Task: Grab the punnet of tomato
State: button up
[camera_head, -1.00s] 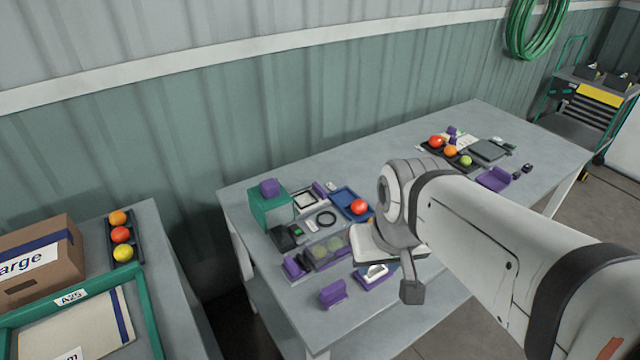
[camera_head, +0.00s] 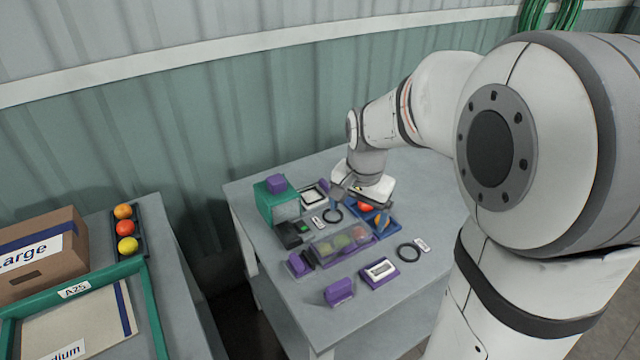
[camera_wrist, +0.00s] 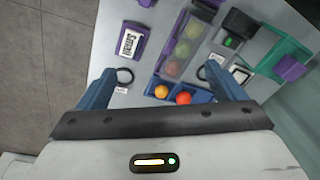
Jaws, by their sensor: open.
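A clear punnet (camera_head: 338,243) with several tomatoes, green to reddish, lies on the grey table in a purple holder. It also shows in the wrist view (camera_wrist: 181,48), ahead of my gripper's fingers. My gripper (camera_head: 358,213) is open and empty, pointing down above the blue tray (camera_head: 391,213) just behind and right of the punnet. In the wrist view my gripper's blue fingers (camera_wrist: 160,70) are spread wide, with the punnet beyond and between them. The blue tray holds a red tomato (camera_wrist: 183,97) and an orange one (camera_wrist: 161,91).
A purple label block (camera_head: 379,272) and a purple piece (camera_head: 339,291) stand in front of the punnet. A green box (camera_head: 277,202) stands behind left, with a dark device (camera_head: 292,233) before it. Black rings lie nearby. Bare table (camera_head: 385,310) shows at the front.

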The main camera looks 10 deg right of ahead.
aim_at(344, 237)
jog(key=shift+o, duration=0.4)
jog(key=w+f+m, duration=0.2)
jog(key=w+f, duration=0.1)
jog(key=w+f+m, duration=0.2)
jog(key=w+f, duration=0.1)
jog(key=f, duration=0.1)
jog(key=w+f+m+g, duration=0.1)
jog(key=w+f, duration=0.2)
jog(key=shift+w+f+m+b, duration=0.3)
jog(key=shift+w+f+m, duration=0.05)
jog(key=shift+w+m, duration=0.05)
jog(key=f+p, duration=0.1)
jog(key=f, duration=0.6)
jog(key=shift+s, duration=0.2)
jog(key=shift+f, duration=0.35)
jog(key=shift+f, duration=0.2)
jog(key=shift+c, duration=0.4)
jog(key=c, duration=1.2)
